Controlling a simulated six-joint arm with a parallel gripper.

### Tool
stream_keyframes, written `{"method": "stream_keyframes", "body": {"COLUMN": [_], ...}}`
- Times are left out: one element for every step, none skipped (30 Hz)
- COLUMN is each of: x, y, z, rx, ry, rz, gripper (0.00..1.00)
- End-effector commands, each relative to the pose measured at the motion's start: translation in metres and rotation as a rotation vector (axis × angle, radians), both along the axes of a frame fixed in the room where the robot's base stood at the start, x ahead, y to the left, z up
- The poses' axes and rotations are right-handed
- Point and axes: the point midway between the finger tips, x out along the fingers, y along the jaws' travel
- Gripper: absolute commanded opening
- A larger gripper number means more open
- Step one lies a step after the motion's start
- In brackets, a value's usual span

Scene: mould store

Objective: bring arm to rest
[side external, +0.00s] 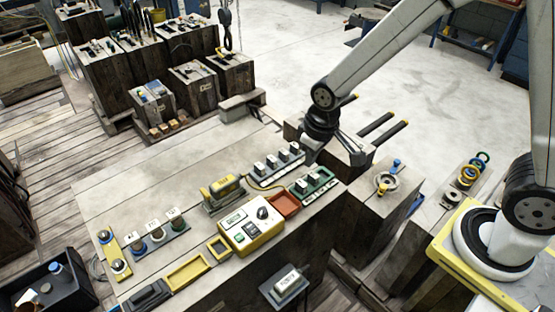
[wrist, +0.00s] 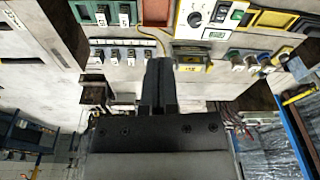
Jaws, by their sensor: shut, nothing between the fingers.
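My gripper (side external: 311,155) hangs at the end of my arm, above the far right edge of the workbench (side external: 135,180), near a grey strip of white switches (side external: 279,160). In the wrist view my gripper (wrist: 159,64) shows as two dark fingers close together, shut and empty. The fingers point toward the bench controls. In the side view the fingertips are small and dark, and I cannot tell their exact height above the bench.
The bench carries a yellow control box (side external: 250,230), a green switch block (side external: 312,185), a red tray (side external: 284,205) and a yellow device (side external: 222,189). A wooden block with a round valve (side external: 386,183) stands right of it. Open concrete floor (side external: 300,60) lies behind.

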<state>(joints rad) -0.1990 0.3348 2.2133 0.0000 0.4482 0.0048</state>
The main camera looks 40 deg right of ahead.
Motion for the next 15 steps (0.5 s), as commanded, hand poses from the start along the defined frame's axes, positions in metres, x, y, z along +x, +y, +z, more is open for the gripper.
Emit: {"method": "stream_keyframes", "body": {"x": [-0.009, -0.014, -0.021, -0.027, -0.033, -0.04, -0.046, -0.051, -0.057, -0.062, -0.066, -0.071, -0.074, -0.077, -0.079], "y": [-0.012, -0.018, -0.026, -0.031, -0.037, -0.043, -0.048, -0.052, -0.057, -0.06, -0.063, -0.066, -0.068, -0.07, -0.071], "z": [0.006, 0.009, 0.012, 0.015, 0.017, 0.019, 0.021, 0.022, 0.024, 0.025, 0.026, 0.026, 0.027, 0.027, 0.027], "rx": [0.002, 0.004, 0.005, 0.005, 0.006, 0.006, 0.007, 0.007, 0.008, 0.008, 0.008, 0.008, 0.008, 0.008, 0.008], "ry": [-0.013, -0.02, -0.027, -0.033, -0.038, -0.047, -0.052, -0.057, -0.064, -0.068, -0.072, -0.076, -0.079, -0.08, -0.083], "rz": [-0.026, -0.039, -0.059, -0.072, -0.086, -0.103, -0.116, -0.127, -0.141, -0.15, -0.159, -0.169, -0.176, -0.181, -0.186], "gripper": [0.0, 0.0, 0.0, 0.0, 0.0, 0.0, 0.0, 0.0, 0.0, 0.0, 0.0, 0.0, 0.0, 0.0, 0.0]}}
